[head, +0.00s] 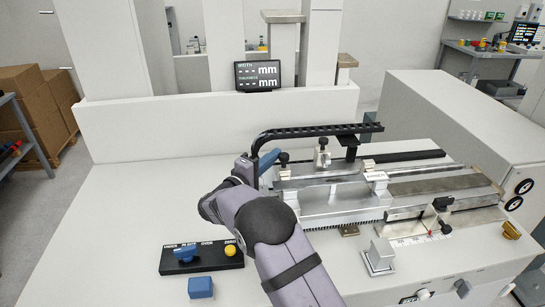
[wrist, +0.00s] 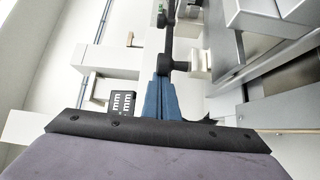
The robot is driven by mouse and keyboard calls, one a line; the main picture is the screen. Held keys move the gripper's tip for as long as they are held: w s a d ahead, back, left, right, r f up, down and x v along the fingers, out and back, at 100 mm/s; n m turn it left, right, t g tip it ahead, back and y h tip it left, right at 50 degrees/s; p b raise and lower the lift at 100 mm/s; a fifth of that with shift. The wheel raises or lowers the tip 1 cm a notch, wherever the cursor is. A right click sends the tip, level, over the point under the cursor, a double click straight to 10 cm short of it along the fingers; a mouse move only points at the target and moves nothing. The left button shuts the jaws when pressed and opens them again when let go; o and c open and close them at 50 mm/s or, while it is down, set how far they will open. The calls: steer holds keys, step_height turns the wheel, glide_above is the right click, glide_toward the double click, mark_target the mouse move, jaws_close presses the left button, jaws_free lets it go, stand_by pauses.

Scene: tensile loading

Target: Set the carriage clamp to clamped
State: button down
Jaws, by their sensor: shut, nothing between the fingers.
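My gripper (head: 269,159) is at the left end of the machine's bed, and its blue fingers are shut and empty. The metal carriage (head: 322,190) lies to the right, partly hidden by my arm.
A black ribbed arm (head: 318,131) arches over the bed near my gripper. A black panel (head: 203,257) with a blue knob and yellow button lies front left, behind a blue block (head: 200,288). A display (head: 257,76) stands behind. The bench top (head: 120,210) at left is clear.

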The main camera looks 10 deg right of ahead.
steer(key=s+b, duration=0.2)
steer(key=s, duration=0.1)
steer(key=shift+s+f, duration=0.1)
steer(key=shift+s, duration=0.25)
steer(key=shift+f, duration=0.1)
steer(key=shift+s, duration=0.1)
steer(key=w+a+b, duration=0.3)
steer(key=b+v, duration=0.3)
steer(key=v, duration=0.6)
steer(key=shift+b, duration=0.4)
